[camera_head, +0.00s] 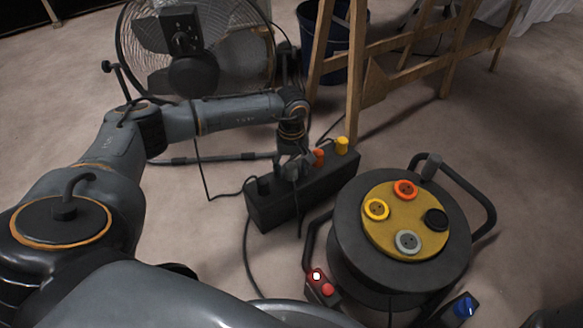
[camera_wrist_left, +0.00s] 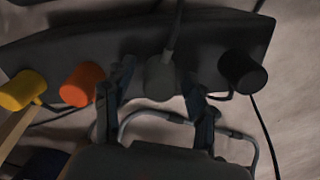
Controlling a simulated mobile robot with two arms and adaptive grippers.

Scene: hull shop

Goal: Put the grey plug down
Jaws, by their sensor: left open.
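The grey plug (camera_wrist_left: 160,78) sits at the black block (camera_wrist_left: 215,30), between an orange plug (camera_wrist_left: 83,84) and a black plug (camera_wrist_left: 242,70). My left gripper (camera_head: 292,166) is above the block (camera_head: 325,190) in the head view, where it mostly hides the grey plug. In the left wrist view its two fingers (camera_wrist_left: 158,84) are open, one on each side of the grey plug. Contact between fingers and plug cannot be told. A cable runs from the plug. My right gripper is not in view.
A cable reel (camera_head: 345,235) with a yellow face and several coloured sockets stands right of the block. A fan (camera_head: 235,65), a wooden trestle (camera_head: 355,70) and a dark blue bucket (camera_head: 340,45) stand behind. Loose cables cross the floor. Floor left of the block is fairly open.

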